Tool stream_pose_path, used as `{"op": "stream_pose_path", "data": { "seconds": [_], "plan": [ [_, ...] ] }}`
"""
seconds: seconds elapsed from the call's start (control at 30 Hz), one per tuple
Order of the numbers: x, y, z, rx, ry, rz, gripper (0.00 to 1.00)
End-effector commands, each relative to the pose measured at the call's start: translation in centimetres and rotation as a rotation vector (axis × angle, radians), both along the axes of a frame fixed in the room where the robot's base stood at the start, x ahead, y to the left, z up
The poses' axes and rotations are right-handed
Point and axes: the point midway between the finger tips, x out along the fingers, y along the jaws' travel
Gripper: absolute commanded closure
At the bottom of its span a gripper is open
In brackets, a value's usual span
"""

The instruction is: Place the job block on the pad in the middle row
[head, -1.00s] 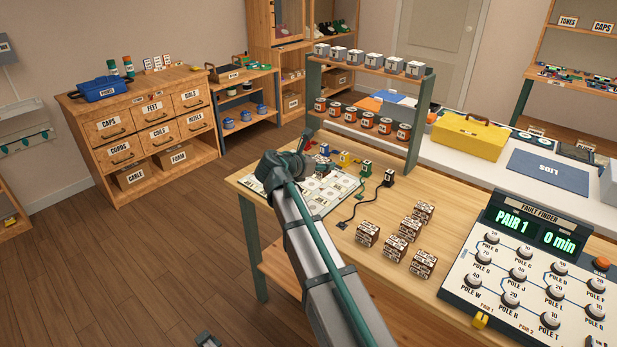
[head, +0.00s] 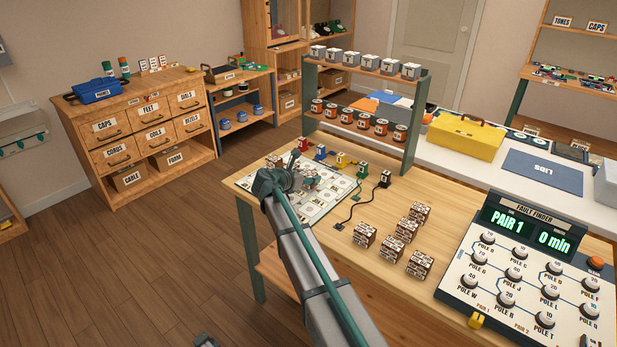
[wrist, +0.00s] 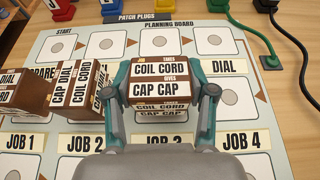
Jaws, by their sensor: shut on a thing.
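My gripper (wrist: 163,98) is shut on a brown-and-white job block (wrist: 162,78), with one finger on each side.
Several job blocks (head: 405,230) stand on the table right of the board. Coloured patch plugs (head: 342,160) line the board's far side, and a black cord (head: 360,205) lies beside it. A rack (head: 415,120) stands behind. The fault finder panel (head: 520,270) is at right.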

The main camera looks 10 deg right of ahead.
Motion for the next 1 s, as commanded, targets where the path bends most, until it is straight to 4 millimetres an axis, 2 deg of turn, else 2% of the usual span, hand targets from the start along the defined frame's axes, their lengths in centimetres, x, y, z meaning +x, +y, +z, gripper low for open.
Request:
{"op": "stream_pose_path", "data": {
  "seconds": [0.4,0.43,0.57,1.0],
  "plan": [
    [0.01,0.0,-0.56,-0.001,-0.001,0.0,0.8],
    [0.0,0.01,-0.58,-0.001,-0.001,0.001,0.41],
    [0.0,0.01,-0.56,-0.001,-0.001,0.001,0.2],
    [-0.18,0.2,-0.14,-0.001,-0.001,0.001,0.19]
  ]
}}
